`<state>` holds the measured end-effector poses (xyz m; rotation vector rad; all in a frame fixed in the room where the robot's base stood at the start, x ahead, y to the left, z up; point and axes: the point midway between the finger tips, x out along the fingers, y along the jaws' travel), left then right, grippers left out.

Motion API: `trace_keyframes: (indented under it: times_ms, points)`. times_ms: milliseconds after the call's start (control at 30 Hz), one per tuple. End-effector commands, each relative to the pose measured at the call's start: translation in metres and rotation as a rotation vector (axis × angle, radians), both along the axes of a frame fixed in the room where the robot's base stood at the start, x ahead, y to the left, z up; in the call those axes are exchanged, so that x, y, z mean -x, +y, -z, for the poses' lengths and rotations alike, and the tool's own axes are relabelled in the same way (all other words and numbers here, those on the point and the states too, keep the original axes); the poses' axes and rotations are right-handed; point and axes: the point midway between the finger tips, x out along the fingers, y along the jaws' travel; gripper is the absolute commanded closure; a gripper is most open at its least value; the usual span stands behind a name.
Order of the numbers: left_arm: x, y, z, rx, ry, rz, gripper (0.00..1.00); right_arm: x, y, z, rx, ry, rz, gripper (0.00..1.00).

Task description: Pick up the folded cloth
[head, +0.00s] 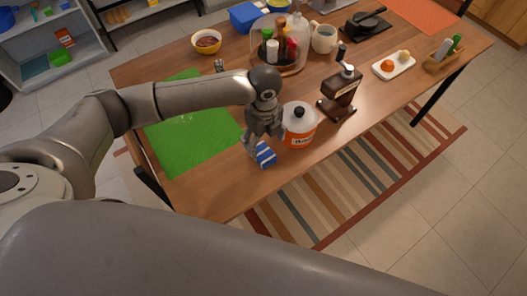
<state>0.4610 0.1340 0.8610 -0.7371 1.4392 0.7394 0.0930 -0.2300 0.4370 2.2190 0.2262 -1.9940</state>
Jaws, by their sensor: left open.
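The folded cloth (266,156) is a small blue piece with white stripes near the front edge of the wooden table. My left gripper (261,143) points down right over it, its fingers open at the cloth's upper side. The gripper covers part of the cloth. I cannot tell whether the fingers touch it. My right gripper is not in view.
A white jar with an orange label (299,127) stands close to the right of my left gripper. A green mat (185,132) lies to the left. The table's front edge (262,183) is near the cloth.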

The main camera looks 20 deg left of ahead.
Motion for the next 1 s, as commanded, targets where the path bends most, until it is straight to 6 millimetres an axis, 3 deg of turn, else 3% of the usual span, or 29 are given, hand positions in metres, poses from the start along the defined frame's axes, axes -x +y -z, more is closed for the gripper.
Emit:
trace_keyframes:
  times_ms: [100, 200, 367, 567, 900, 1000]
  points:
    - [0.0, 0.0, 0.017, 0.0, 0.001, -0.004, 0.26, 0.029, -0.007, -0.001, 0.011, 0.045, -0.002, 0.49]
    - [0.0, 0.0, 0.024, -0.001, -0.001, -0.003, 0.26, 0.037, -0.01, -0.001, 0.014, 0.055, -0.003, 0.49]
    - [0.002, 0.0, 0.038, 0.0, 0.002, -0.003, 0.26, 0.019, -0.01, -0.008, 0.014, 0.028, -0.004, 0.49]
    - [0.003, 0.001, 0.068, -0.001, 0.001, -0.004, 0.26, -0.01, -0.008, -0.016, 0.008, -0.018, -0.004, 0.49]
    - [0.002, 0.001, 0.079, 0.001, -0.003, -0.002, 0.26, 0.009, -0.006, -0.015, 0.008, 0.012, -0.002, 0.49]
    - [0.002, 0.001, 0.079, 0.001, -0.003, -0.002, 0.36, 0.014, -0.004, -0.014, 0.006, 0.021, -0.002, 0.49]
